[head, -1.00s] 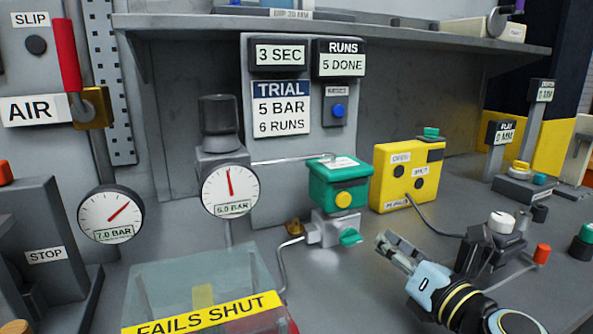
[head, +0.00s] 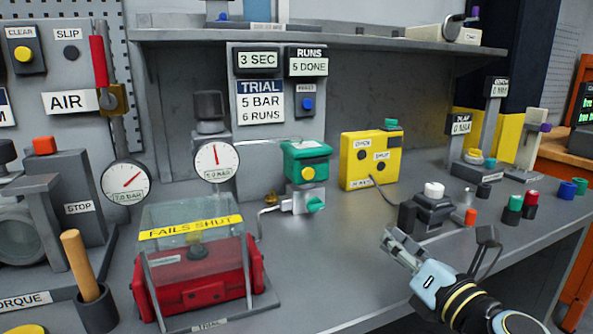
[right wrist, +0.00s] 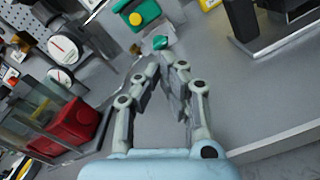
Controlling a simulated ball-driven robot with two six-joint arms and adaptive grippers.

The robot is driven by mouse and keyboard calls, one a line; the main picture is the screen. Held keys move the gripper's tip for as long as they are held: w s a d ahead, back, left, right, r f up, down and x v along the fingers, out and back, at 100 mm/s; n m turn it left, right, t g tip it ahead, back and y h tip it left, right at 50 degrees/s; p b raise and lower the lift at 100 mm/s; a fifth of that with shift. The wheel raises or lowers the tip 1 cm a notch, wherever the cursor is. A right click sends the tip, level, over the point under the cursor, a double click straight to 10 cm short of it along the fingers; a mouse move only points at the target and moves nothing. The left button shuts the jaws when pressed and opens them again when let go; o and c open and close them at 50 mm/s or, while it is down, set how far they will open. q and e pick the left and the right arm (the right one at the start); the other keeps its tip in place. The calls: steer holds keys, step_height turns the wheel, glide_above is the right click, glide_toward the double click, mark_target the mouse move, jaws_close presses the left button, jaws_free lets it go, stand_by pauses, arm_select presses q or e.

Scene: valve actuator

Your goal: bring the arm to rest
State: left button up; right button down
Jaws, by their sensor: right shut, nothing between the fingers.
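My right gripper (head: 400,248) is at the lower right of the head view, over the front part of the bench. Its fingers are together and hold nothing; the right wrist view shows the closed fingertips (right wrist: 165,68) over bare grey bench. In the head view it is apart from the green valve unit (head: 306,162) and the red actuator (head: 195,285), which sits under a clear cover marked FAILS SHUT. My left gripper does not show in either view.
A yellow box (head: 370,160) stands behind my right gripper. A black pedestal with a white knob (head: 433,190) and several coloured caps stand to the right. A wooden-handled tool (head: 80,262) stands in a black cup at left. The front middle of the bench (head: 335,260) is clear.

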steer(key=d+m+h, duration=0.1)
steer(key=d+r+m+t+h, duration=0.1)
steer(key=m, duration=0.1)
steer(key=d+m+h, duration=0.1)
steer(key=shift+d+r, duration=0.3)
steer(key=s+d+m+g+h, duration=0.2)
steer(key=s+d+m+h, duration=0.4)
steer(key=d+m+h, duration=0.6)
steer(key=s+d+f+m+g+y, duration=0.2)
steer(key=s+d+f+m+g, duration=0.15)
steer(key=s+m, duration=0.5)
steer(key=s+a+f+m+g+y, duration=0.3)
steer(key=s+a+m+g, duration=0.15)
steer(key=s, duration=0.35)
steer(key=s+a+f+m+g+y, duration=0.3)
steer(key=s+a+g, duration=0.15)
steer(key=s, duration=0.45)
steer(key=s+d+f+g, duration=0.1)
steer(key=s+d+f, duration=0.1)
steer(key=f, duration=1.2)
steer(key=s+d+f+g, duration=0.1)
steer(key=f, duration=1.4)
steer(key=s+f+m+b, duration=0.1)
steer(key=s+f, duration=1.3)
steer(key=s, duration=0.3)
steer(key=shift+d+g, duration=0.35)
steer(key=shift+d, duration=0.1)
